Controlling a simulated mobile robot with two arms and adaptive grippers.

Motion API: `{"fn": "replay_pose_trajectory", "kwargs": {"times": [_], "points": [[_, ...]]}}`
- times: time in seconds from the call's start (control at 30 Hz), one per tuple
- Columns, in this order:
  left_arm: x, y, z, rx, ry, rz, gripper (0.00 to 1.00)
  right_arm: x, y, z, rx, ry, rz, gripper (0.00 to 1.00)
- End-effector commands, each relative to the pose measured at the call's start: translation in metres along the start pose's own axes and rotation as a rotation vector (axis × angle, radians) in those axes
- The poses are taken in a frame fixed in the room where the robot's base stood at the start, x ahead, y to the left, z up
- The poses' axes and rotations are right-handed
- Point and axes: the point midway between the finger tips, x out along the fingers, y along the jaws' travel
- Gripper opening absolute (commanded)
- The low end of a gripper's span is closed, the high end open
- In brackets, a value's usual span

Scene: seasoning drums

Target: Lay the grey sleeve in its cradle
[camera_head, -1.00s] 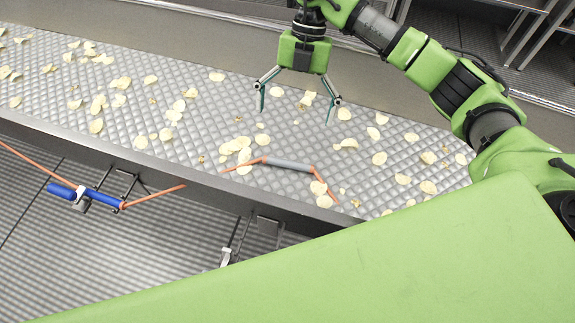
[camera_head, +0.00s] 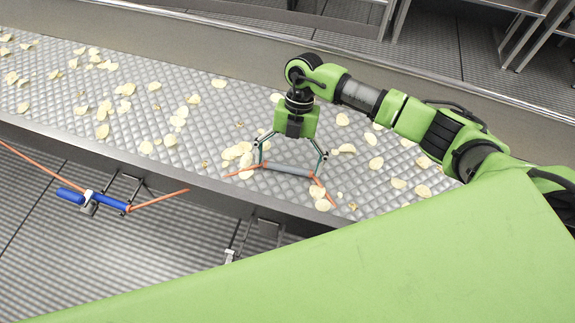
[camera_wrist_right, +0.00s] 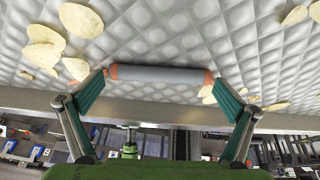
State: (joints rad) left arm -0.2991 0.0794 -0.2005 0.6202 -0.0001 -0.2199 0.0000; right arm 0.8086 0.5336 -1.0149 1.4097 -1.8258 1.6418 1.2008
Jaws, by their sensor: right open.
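The grey sleeve (camera_head: 288,170) lies on the quilted metal conveyor, near its front edge, with an orange cord (camera_head: 241,174) coming out at both ends. My right gripper (camera_head: 288,165) is open above it, one finger near each end of the sleeve. In the right wrist view the sleeve (camera_wrist_right: 160,75) lies crosswise between the tips of my right gripper (camera_wrist_right: 159,80); I cannot tell whether they touch it. A bracket with a white clip (camera_head: 229,255), which may be the cradle, hangs off the front rail and looks empty; my green body hides its lower part. My left gripper is not in view.
Chips (camera_head: 237,153) are scattered over the conveyor (camera_head: 60,100), several close to the sleeve. A blue sleeve (camera_head: 115,203) on an orange cord sits in another bracket at the left. The conveyor's front rail (camera_head: 150,167) lies between the grey sleeve and the brackets.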

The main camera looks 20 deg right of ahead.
Motion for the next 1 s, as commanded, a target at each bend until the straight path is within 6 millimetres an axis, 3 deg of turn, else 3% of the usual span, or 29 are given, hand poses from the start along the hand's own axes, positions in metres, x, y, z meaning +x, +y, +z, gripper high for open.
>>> {"fn": "replay_pose_trajectory", "kwargs": {"times": [0.2,0.3,0.33,0.77,1.0], "points": [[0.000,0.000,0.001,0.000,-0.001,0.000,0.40,0.001,0.000,0.000,-0.001,0.000,0.000,0.97],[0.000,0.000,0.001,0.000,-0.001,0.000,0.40,0.001,0.000,0.000,-0.001,0.000,0.000,0.71],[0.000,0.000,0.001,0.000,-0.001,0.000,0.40,0.001,0.000,0.000,-0.001,0.000,0.000,0.70],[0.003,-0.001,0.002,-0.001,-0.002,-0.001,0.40,-0.004,0.001,-0.001,-0.002,-0.001,0.002,0.70],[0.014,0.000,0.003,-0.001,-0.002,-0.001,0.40,-0.031,0.000,-0.015,-0.004,-0.003,0.001,0.70]]}}
